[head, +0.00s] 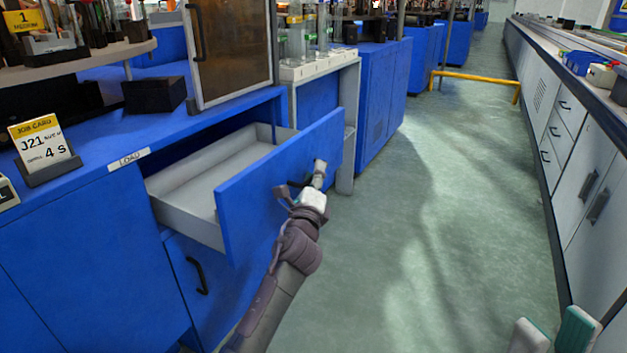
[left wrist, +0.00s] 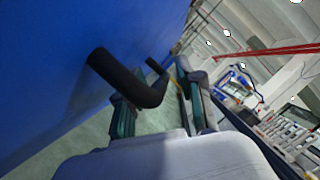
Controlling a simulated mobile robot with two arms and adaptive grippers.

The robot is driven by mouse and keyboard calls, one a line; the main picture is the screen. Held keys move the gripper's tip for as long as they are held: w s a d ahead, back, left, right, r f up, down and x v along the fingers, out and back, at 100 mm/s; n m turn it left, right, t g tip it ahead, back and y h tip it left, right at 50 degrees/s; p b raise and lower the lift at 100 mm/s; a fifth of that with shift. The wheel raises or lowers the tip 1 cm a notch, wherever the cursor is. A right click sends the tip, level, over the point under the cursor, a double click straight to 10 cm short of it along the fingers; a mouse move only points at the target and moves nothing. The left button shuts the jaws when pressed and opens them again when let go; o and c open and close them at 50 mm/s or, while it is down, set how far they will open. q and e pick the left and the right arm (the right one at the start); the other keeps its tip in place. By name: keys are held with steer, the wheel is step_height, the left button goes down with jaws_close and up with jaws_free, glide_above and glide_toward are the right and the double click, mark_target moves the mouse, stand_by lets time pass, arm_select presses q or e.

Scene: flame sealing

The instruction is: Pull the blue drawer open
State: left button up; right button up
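The blue drawer (head: 285,180) under the counter's LOAD label stands well out, its empty grey inside (head: 215,180) showing. My left gripper (head: 302,180) is at the drawer's front, which faces right. In the left wrist view its fingers (left wrist: 158,105) are spread, one on each side of the black drawer handle (left wrist: 128,78). Gaps show between the handle's bar and the fingers, so it looks open around the handle, not clamped. My right gripper (head: 557,335) shows at the bottom right, its fingers apart with nothing between them.
A lower blue door with a black handle (head: 198,275) is below the drawer. A job card (head: 42,145) and a dark box (head: 154,94) stand on the blue counter. White cabinets (head: 585,180) line the right side. The green floor (head: 440,200) between is clear; a yellow rail (head: 475,84) stands further back.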

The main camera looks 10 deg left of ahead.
arm_select(q)
steer(key=v, duration=1.2)
